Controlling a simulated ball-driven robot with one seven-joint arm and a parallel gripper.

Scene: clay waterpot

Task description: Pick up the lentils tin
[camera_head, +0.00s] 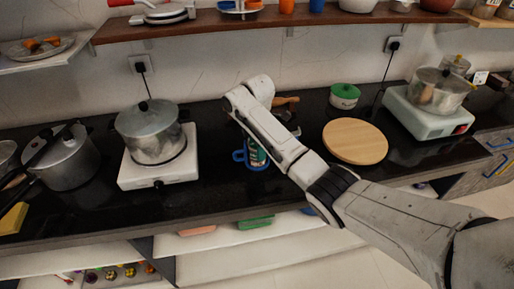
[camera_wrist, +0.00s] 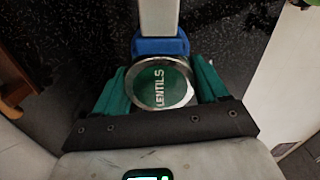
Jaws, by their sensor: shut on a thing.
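The lentils tin (camera_wrist: 164,84) shows end-on in the wrist view, with a silver rim and a green face marked LENTILS. My gripper (camera_wrist: 162,72) is shut on it, with a green-padded finger on either side. In the head view, the tin (camera_head: 257,153) is a small green shape low over the black counter, partly covered by my arm. My gripper's fingers are hidden there. Whether the tin touches the counter cannot be told.
A blue item (camera_head: 239,155) is close beside the tin; it also shows beyond the tin in the wrist view (camera_wrist: 160,46). A pot (camera_head: 150,130) stands on a white hot plate (camera_head: 128,176) to the left. A round wooden board (camera_head: 355,141) and a green-lidded pot (camera_head: 344,96) are to the right.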

